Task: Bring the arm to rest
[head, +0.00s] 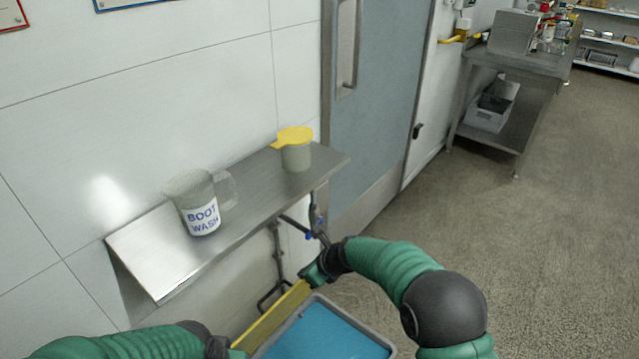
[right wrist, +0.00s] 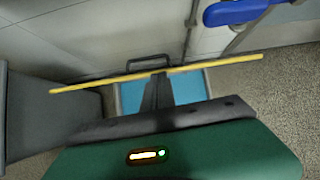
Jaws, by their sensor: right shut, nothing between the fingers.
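My right arm comes in from the lower right in the head view. Its green and black gripper (head: 312,272) is low, beside the upper end of a yellow bar (head: 272,315) and just above a blue-filled grey tub. In the right wrist view the dark fingers (right wrist: 158,82) are together with nothing held, and the yellow bar (right wrist: 210,67) crosses the view at their tips. I cannot tell whether they touch it. My left arm enters at the bottom left. Its gripper (head: 238,352) is partly cut off by the lower edge, near the bar's lower end, and its fingers are unclear.
A steel wall shelf (head: 255,188) holds a jug labelled BOOT WASH (head: 200,205) and a cup with a yellow top (head: 296,150). The grey tub (head: 377,338) is below. A grey door (head: 375,90) and a steel table (head: 520,65) stand beyond. Floor at right is clear.

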